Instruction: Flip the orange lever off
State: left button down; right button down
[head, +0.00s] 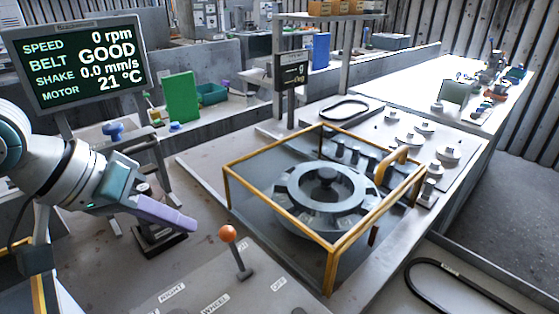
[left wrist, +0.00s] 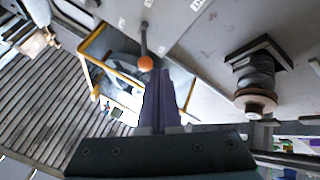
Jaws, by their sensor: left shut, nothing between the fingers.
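The orange lever (head: 229,234) has a round orange knob on a thin grey rod. It stands on the grey panel at the bottom middle of the head view, its knob leaning up and left from its base. An OFF label (head: 278,284) lies to the right of the base. My left gripper (head: 192,224) is shut and empty, its purple fingers pointing right, a little left of the knob. In the left wrist view the orange knob (left wrist: 145,62) shows just beyond the fingertips (left wrist: 161,74); I cannot tell if they touch. My right gripper is not in view.
A yellow-framed guard (head: 333,250) surrounds a grey blower wheel (head: 325,195) right of the lever. A display (head: 75,62) reads 0 rpm and BELT GOOD. A black belt (head: 470,285) lies at lower right.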

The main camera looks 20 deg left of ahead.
aim_at(235, 252)
pick_arm(q)
jog(key=shift+b+x, duration=0.3)
jog(key=shift+x, duration=1.85)
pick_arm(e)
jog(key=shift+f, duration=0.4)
